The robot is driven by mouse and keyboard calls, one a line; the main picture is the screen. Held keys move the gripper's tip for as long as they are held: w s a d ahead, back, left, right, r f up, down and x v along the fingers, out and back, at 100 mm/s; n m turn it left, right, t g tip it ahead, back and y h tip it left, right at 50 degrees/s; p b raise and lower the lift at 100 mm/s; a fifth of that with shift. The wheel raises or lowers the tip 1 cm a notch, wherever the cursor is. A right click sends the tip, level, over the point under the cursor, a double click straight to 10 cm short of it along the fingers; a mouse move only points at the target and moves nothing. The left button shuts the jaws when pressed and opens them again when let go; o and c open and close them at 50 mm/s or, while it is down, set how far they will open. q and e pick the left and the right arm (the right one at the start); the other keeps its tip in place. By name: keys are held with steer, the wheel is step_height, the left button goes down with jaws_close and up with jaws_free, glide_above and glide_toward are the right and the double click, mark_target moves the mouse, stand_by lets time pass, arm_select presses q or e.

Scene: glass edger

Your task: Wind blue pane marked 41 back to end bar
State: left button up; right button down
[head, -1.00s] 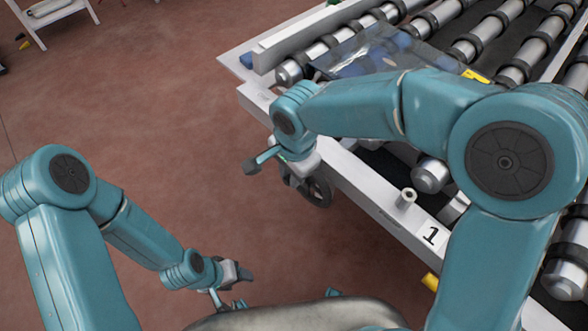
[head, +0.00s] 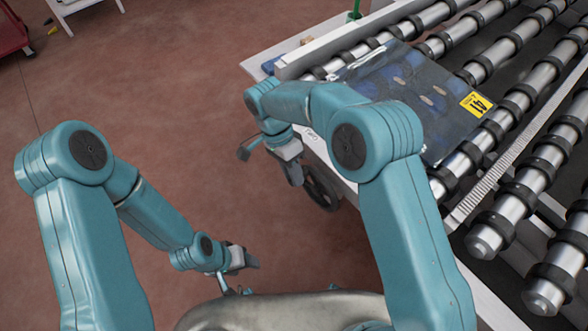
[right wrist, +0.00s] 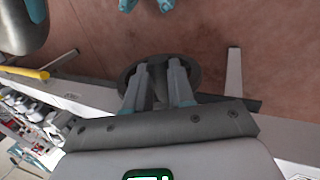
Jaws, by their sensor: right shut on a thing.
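The blue pane (head: 410,84) is a dark see-through sheet with a yellow label marked 41 (head: 477,104) at its right corner. It lies flat on the rollers, partly hidden by my right arm. A white bar (head: 350,42) runs along the table's far-left end, close to the pane; I cannot tell whether they touch. My right gripper (head: 292,168) is at the dark handwheel (head: 322,188) on the table's side. In the right wrist view its fingers (right wrist: 159,72) are shut on part of the wheel (right wrist: 190,72). My left gripper (head: 248,262) hangs over the floor, its jaw gap unclear.
Rows of metal rollers (head: 520,95) with dark rings fill the right side. A toothed strip (head: 500,172) runs between them. A white stand (head: 75,6) and part of a red cart (head: 12,32) are at the upper left. The floor left of the table is clear.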

stand_by(0.3)
steer(key=c, duration=1)
jaws_free()
steer(key=shift+o, duration=0.2)
steer(key=p+v, duration=0.7)
steer(key=v, duration=0.9)
steer(key=shift+w, duration=0.15)
